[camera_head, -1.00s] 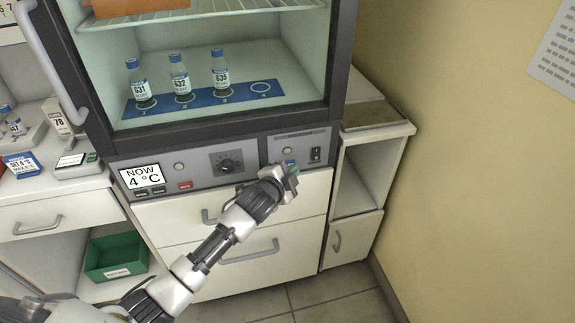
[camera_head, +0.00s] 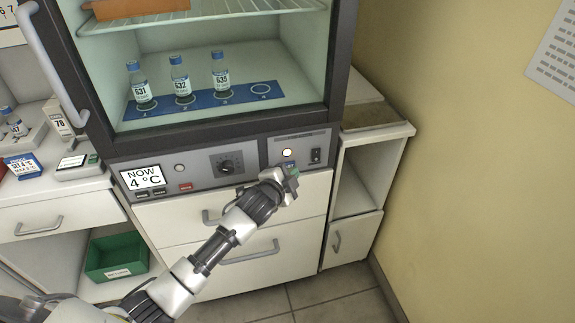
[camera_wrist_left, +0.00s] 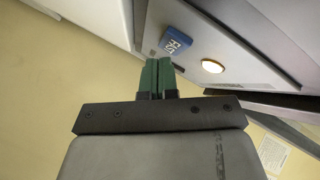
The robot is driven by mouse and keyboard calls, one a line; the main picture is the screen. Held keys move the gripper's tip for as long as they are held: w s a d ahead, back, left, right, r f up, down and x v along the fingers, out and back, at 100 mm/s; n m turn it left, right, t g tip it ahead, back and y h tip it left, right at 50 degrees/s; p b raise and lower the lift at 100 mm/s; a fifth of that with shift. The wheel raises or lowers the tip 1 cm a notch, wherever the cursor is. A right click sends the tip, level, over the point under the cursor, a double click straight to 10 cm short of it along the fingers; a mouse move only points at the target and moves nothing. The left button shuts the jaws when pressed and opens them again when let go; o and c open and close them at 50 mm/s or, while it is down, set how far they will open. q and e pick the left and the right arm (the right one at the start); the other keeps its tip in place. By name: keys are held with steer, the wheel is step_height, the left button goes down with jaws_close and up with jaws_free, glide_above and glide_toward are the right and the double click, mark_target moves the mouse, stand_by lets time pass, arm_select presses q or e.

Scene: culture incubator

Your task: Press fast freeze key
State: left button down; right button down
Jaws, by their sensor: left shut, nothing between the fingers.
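The blue key (camera_head: 290,165) sits on the right part of the incubator's control panel, partly hidden by my left gripper. It shows whole in the left wrist view (camera_wrist_left: 177,40), with white lettering too small to read surely. A round lamp (camera_head: 287,153) just above the key glows warm white, also in the left wrist view (camera_wrist_left: 212,66). My left gripper (camera_head: 293,173) is shut and empty, just below and in front of the key. Its green fingertips (camera_wrist_left: 157,62) appear apart from the key. My right gripper is not in view.
The panel also has a display (camera_head: 142,177) reading "NOW 4 °C", a black dial (camera_head: 227,163), a red button (camera_head: 185,186) and a black rocker switch (camera_head: 316,155). Several bottles stand behind the glass above. A white side cabinet (camera_head: 355,195) stands at right.

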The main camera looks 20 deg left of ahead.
arm_select(q)
steer(key=shift+s+d, duration=0.2)
steer(key=shift+s, duration=0.1)
steer(key=s+d+p, duration=0.1)
steer(key=s, duration=0.1)
steer(key=s+d+p, duration=0.1)
steer(key=s+d, duration=0.1)
steer(key=shift+s, duration=0.1)
stand_by(0.4)
steer(key=shift+a+f, duration=0.1)
stand_by(0.5)
